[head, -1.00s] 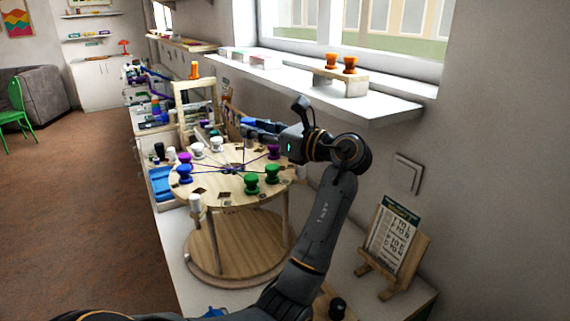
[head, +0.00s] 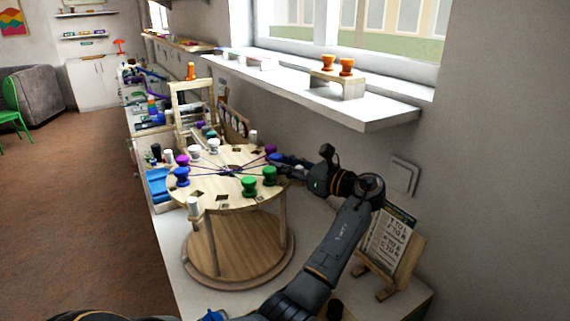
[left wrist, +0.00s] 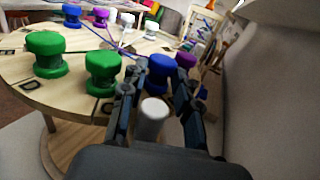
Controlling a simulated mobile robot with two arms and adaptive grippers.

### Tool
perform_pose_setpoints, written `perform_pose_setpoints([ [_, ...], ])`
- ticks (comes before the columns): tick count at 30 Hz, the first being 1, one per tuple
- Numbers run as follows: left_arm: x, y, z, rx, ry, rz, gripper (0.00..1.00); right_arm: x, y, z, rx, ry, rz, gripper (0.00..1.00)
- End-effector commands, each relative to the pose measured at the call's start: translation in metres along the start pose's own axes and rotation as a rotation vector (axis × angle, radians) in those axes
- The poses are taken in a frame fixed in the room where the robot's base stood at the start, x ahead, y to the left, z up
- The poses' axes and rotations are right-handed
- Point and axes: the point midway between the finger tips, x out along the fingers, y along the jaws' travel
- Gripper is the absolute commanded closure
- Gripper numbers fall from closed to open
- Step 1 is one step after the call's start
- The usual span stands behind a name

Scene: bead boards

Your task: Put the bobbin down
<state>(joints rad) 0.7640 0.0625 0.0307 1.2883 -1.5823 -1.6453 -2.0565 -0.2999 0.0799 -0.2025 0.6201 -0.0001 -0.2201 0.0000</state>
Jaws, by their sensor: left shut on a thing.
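My left gripper (head: 280,160) is at the right edge of the round wooden board (head: 222,202). It is shut on a blue bobbin (left wrist: 160,70), which shows between the fingertips in the left wrist view. In the head view the held bobbin is small and partly hidden by the fingers. A purple bobbin (left wrist: 186,60) stands just beyond the right finger. A white peg (left wrist: 152,115) shows below, between the fingers. Two green bobbins (head: 249,186) (head: 269,175) stand left of the gripper. I cannot tell whether the held bobbin touches the board. My right gripper is out of view.
Blue (head: 181,177), purple and white (head: 213,146) bobbins stand around the board, with dark cords across its middle. A wooden frame (head: 192,105) stands behind. The window sill (head: 340,112) juts out above right, and a card stand (head: 388,245) is at right.

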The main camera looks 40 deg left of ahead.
Motion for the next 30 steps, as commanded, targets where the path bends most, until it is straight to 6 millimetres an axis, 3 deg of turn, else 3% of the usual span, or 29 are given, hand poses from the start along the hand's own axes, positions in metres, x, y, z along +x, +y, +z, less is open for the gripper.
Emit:
perform_pose_setpoints([
  [6, 0.0, 0.0, -0.002, 0.002, 0.0, 0.0, 1.0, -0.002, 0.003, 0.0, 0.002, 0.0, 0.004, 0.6],
  [7, 0.0, 0.0, -0.003, 0.001, 0.0, 0.0, 0.67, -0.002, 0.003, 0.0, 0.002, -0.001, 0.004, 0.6],
  [9, 0.0, 0.0, -0.003, 0.001, 0.0, 0.0, 0.6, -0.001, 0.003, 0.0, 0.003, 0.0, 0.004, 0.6],
  [20, -0.002, 0.0, 0.0, -0.001, 0.001, -0.001, 0.6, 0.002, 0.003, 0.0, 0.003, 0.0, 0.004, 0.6],
  [30, -0.067, -0.001, -0.002, 0.0, 0.002, -0.003, 0.6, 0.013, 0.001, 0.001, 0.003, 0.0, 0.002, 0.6],
])
